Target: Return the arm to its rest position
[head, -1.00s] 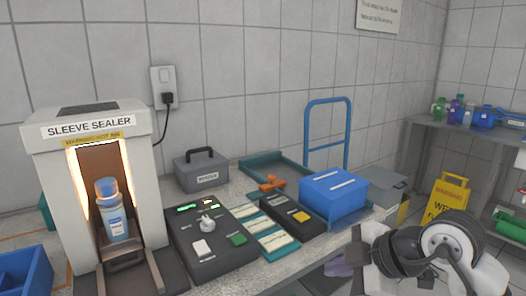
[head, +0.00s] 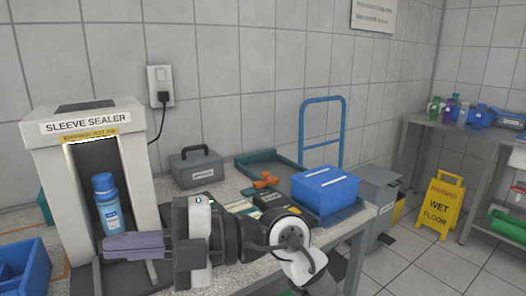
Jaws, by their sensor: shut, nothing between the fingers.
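My gripper (head: 112,247) reaches in from the lower right across the bench, its purple-grey fingers pointing left. The fingers are shut with nothing between them. They are in front of the sleeve sealer (head: 142,150), low across its opening. A blue-capped bottle with a blue-and-white label (head: 112,222) stands upright inside the sealer's opening, and the fingers cover the view of its base. Whether the fingers touch the bottle or the sealer cannot be told.
My arm hides most of the control panel. A grey toolbox (head: 196,170), a teal tray (head: 243,161), and a blue box (head: 325,190) stand on the bench. A blue bin (head: 25,262) sits at the left. A yellow wet-floor sign (head: 441,205) stands on the floor at right.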

